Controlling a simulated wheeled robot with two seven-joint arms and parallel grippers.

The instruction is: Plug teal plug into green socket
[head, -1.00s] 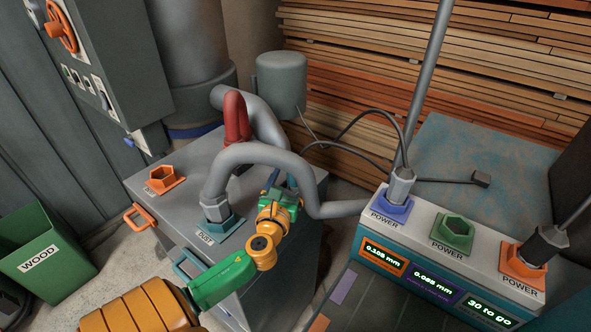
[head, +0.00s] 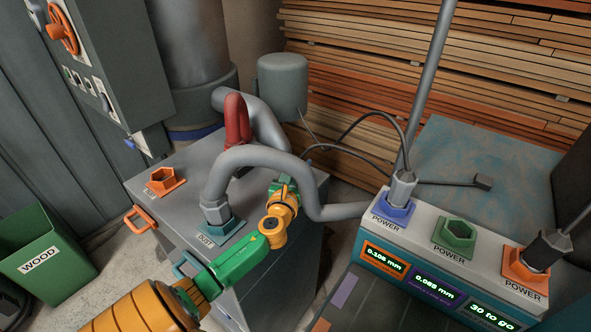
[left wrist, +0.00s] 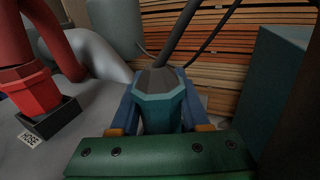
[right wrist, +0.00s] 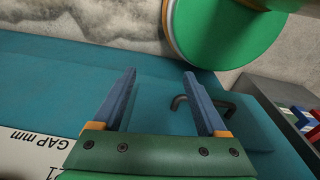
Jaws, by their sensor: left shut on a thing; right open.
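The teal plug, a faceted block with a grey top and dark cable, shows in the left wrist view (left wrist: 160,103). My left gripper (left wrist: 162,115) is shut on it, a finger on each side. In the head view my left gripper (head: 284,185) is beside the grey hose over the cabinet's right edge; the plug is hard to make out there. The green socket (head: 457,234) is an empty hexagonal opening on the power panel, to the right of the left gripper and apart from it. My right gripper (right wrist: 160,88) is open and empty in the right wrist view.
A blue socket (head: 394,207) and an orange socket (head: 525,268), both with plugs in them, flank the green one. A thick grey hose (head: 250,155) arches beside my left arm. A red hose (left wrist: 30,85) stands left of the plug in the left wrist view.

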